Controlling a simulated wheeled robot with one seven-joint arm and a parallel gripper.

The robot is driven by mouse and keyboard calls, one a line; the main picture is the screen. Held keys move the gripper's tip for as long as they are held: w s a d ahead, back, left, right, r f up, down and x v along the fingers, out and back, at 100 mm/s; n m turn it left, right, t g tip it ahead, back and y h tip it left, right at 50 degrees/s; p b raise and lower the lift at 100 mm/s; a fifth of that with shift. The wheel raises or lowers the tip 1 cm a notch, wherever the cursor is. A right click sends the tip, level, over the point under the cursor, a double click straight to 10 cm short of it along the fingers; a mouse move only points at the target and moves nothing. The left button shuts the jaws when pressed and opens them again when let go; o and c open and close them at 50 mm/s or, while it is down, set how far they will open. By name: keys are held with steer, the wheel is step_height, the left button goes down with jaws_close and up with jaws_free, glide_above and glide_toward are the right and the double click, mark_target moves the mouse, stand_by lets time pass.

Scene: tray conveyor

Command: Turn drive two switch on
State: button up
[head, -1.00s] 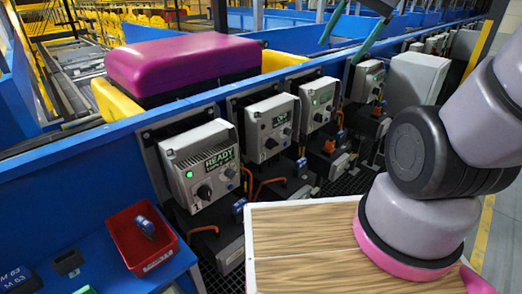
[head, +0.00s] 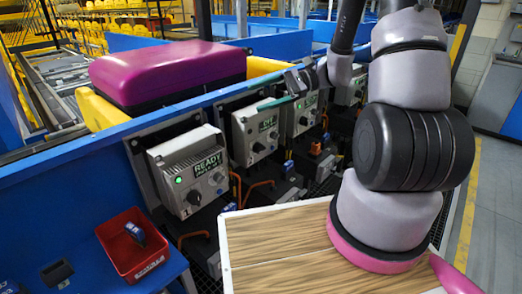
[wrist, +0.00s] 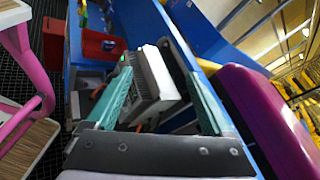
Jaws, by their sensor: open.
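The drive two unit, the second grey box (head: 250,138) along the blue rail, has a small lit display (head: 267,124) whose text I cannot read. A dark rotary knob (head: 258,147) sits low on its front; its setting is too small to tell. My gripper (head: 275,104) is above and in front of this box in the head view, with a teal finger crossing near its top. In the wrist view my gripper (wrist: 158,88) has its two teal fingers wide apart and empty. A grey drive box (wrist: 152,78) shows beyond them; I cannot tell which one.
The nearer drive box (head: 186,172) shows READY and a green light. More drive boxes (head: 302,113) stand farther along. A magenta-topped case (head: 165,72) lies behind the blue rail. A red bin (head: 112,228) stands lower left. My wooden deck is in front.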

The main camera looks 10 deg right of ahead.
steer(key=w+d+f+m+t+y, duration=0.2)
steer(key=w+f+m+t, duration=0.35)
steer(key=f, duration=0.25)
steer(key=m+t+h, duration=0.6)
steer(key=m+t, duration=0.3)
steer(key=m, duration=0.3)
glide_toward(263, 149)
steer(key=shift+n, duration=0.25)
steer(key=x, duration=1)
steer(key=shift+w+a, duration=0.2)
jaws_close()
